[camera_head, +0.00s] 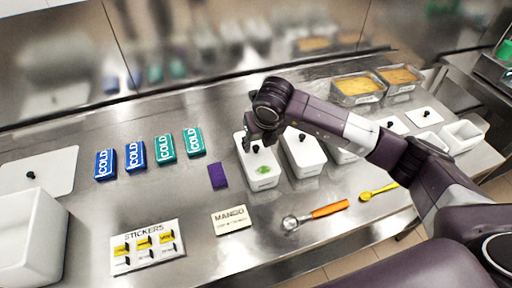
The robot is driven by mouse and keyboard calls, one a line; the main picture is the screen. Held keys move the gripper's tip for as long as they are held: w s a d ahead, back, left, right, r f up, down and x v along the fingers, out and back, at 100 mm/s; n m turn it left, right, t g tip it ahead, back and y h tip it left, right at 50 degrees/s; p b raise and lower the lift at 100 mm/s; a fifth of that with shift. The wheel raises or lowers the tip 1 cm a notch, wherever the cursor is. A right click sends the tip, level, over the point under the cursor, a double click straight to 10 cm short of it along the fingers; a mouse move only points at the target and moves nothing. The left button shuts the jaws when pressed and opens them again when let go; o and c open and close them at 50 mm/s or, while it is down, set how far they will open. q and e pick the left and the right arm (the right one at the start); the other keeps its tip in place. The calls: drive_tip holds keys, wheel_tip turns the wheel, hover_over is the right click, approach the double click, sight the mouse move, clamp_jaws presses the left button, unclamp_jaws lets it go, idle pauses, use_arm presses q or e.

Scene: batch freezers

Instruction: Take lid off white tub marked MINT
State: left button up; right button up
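A white tub (261,184) with a green leaf mark stands in the middle of the steel counter; its lettering is too small to read. Its white lid (261,162) is on, with a black knob (256,149) on top. My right gripper (261,139) reaches in from the right and is over the back part of this lid, just behind the knob. Its fingers point down and are partly hidden, so I cannot tell whether they are open or touch the lid. My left gripper is not in view.
A second lidded white tub (305,160) stands close on the right. A purple block (217,175) and blue and teal COLD packs (135,155) lie left. A MANGO card (231,220), an orange-handled scoop (318,213) and a sticker sheet (147,265) lie in front.

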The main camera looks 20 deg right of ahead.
drive_tip(key=shift+x, duration=0.75)
clamp_jaws()
drive_tip(key=shift+r, duration=0.1)
